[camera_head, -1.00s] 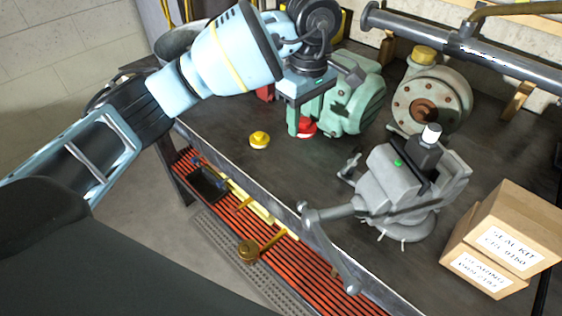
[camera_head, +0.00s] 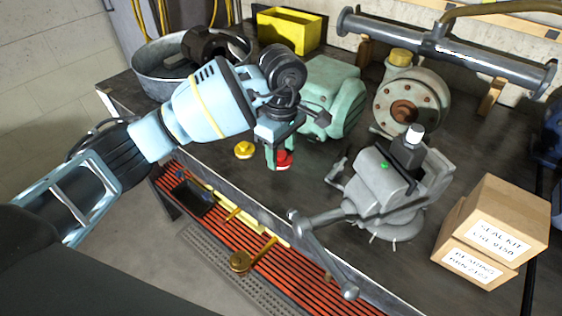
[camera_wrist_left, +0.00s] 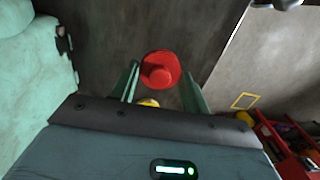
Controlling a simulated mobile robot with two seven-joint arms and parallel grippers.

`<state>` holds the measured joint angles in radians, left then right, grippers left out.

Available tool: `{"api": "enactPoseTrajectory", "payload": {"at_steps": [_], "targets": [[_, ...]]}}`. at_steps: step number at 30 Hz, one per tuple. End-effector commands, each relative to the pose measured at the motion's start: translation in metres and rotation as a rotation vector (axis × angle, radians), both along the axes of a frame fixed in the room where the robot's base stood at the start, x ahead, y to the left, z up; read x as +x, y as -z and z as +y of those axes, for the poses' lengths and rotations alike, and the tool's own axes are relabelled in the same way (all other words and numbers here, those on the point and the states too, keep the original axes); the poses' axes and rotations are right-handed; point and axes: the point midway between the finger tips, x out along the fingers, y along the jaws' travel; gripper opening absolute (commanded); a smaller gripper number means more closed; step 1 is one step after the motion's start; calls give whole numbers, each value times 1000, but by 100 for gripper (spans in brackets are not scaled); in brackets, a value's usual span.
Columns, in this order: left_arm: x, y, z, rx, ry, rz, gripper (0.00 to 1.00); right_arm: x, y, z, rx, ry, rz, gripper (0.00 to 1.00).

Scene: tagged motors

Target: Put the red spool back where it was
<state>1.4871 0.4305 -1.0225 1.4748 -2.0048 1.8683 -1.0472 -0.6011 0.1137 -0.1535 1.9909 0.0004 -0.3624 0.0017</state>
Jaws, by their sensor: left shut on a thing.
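The red spool (camera_head: 284,160) is between the fingers of my left gripper (camera_head: 281,152), low over the dark bench top near its front edge. In the left wrist view the red spool (camera_wrist_left: 160,70) shows between the two green fingers (camera_wrist_left: 162,88), which are shut on it. I cannot tell whether its underside touches the bench. A yellow spool (camera_head: 244,150) stands on the bench just left of the gripper. A bit of yellow (camera_wrist_left: 148,102) shows below the red spool in the wrist view. My right gripper is not in view.
A green motor (camera_head: 335,95) stands behind the gripper, with a round flanged unit (camera_head: 408,103) beside it. A grey vise (camera_head: 385,190) and cardboard boxes (camera_head: 495,228) are to the right. In the wrist view a yellow square outline (camera_wrist_left: 245,101) lies to the right.

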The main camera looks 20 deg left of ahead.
Motion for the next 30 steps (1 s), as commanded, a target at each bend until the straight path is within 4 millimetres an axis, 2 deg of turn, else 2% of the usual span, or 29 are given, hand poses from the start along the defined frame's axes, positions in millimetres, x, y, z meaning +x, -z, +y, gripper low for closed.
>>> {"api": "enactPoseTrajectory", "payload": {"at_steps": [5, 13, 25, 26, 30], "targets": [[0, 5, 0, -1, 0, 1, 31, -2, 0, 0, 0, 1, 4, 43], [0, 36, 0, -1, 0, 1, 31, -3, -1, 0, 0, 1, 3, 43], [0, 42, 0, 0, 0, 1, 31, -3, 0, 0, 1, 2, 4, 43], [0, 42, 0, 0, 0, 1, 47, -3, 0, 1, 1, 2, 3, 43], [0, 41, 0, 0, 0, 0, 65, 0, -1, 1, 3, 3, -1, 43]]}}
